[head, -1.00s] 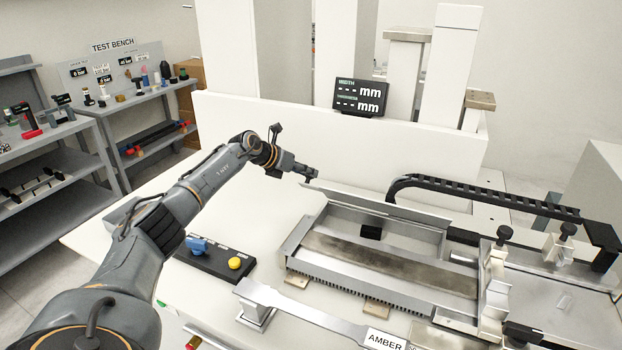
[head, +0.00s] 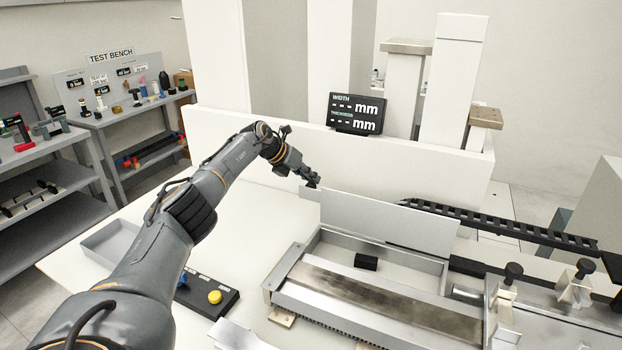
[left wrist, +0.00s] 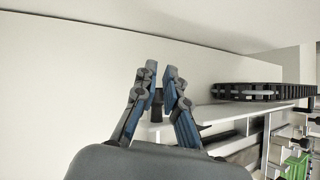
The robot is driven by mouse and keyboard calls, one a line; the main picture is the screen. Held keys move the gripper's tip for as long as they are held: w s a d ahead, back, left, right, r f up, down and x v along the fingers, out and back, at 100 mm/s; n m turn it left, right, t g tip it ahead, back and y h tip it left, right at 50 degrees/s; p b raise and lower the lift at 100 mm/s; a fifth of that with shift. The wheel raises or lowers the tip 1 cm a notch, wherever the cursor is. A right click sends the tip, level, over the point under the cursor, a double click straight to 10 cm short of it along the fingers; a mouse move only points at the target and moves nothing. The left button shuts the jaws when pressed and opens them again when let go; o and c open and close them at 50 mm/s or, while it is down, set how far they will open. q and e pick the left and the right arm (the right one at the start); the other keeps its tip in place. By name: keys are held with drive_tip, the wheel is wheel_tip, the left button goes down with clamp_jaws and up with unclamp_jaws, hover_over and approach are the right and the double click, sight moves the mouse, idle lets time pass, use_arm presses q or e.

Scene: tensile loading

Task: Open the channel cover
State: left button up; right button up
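The channel cover (head: 390,222), a long pale metal panel, stands steeply raised along the back edge of the channel (head: 375,293) in the head view. The channel lies open in front of it, with a small black block (head: 366,263) inside. My left gripper (head: 312,182) is at the cover's upper left corner, behind or touching it; I cannot tell which. In the left wrist view the fingers (left wrist: 162,72) show a narrow gap between the tips. A dark piece shows between them lower down; whether it is gripped is unclear. My right gripper is in neither view now.
A black cable chain (head: 500,222) runs behind the channel to the right. A gauge display (head: 357,113) sits on the white wall behind. A black control box (head: 222,298) with a yellow button and a grey tray (head: 108,243) are to the left, partly behind my arm.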

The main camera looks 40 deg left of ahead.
use_arm(q)
drive_tip(key=o, duration=0.6)
drive_tip(key=shift+s+f, duration=0.35)
drive_tip(key=shift+s, duration=0.3)
drive_tip(key=shift+s+r, duration=0.1)
drive_tip(key=shift+w+d, duration=0.1)
drive_tip(key=shift+w, duration=0.15)
drive_tip(key=shift+s+r, duration=0.1)
drive_tip(key=shift+r, duration=0.05)
drive_tip(key=v, duration=1.1)
drive_tip(key=shift+s+r, duration=0.2)
drive_tip(key=shift+s, duration=0.1)
